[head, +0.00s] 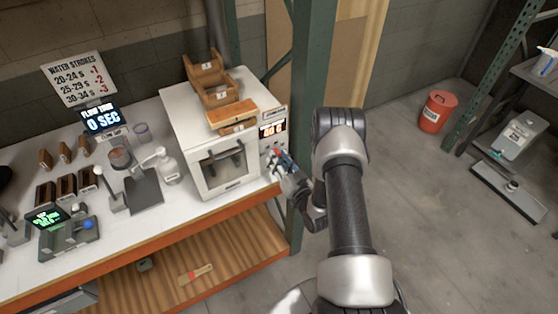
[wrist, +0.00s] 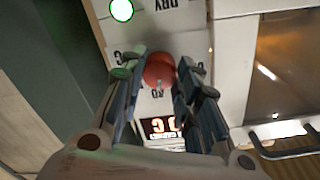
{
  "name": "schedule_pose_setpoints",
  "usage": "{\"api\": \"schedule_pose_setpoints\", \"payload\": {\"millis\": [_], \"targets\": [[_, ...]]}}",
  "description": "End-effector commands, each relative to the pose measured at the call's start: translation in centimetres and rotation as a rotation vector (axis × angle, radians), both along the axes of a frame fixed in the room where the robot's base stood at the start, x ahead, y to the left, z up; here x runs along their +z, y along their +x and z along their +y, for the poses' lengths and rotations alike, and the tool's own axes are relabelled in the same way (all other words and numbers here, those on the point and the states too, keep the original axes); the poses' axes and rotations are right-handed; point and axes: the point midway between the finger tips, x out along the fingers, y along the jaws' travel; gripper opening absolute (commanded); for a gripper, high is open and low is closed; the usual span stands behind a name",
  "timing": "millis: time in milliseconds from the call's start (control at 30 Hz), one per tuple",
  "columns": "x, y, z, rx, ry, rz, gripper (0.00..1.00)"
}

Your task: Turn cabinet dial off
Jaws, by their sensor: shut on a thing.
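The white cabinet (head: 203,150) stands on the workbench, with a handled front door and a narrow control panel on its right side. In the wrist view, a round red dial (wrist: 159,72) sits on the white panel, with small markings around it. My gripper (head: 280,162) is at the control panel, and in the wrist view its two fingers (wrist: 160,66) are closed in on either side of the dial. The dial is largely hidden in the head view.
Wooden bins (head: 220,92) stand on top of the cabinet.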

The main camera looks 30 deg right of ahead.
Motion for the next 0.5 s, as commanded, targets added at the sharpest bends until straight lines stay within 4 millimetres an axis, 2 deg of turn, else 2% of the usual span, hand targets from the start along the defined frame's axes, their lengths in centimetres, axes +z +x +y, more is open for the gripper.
{"api": "schedule_pose_setpoints", "payload": {"millis": [100, 500], "targets": [[-0.01, -0.01, 0.02, 0.000, 0.000, 0.000, 0.06], [-0.12, 0.03, -0.01, 0.001, -0.078, -0.004, 0.06]]}}
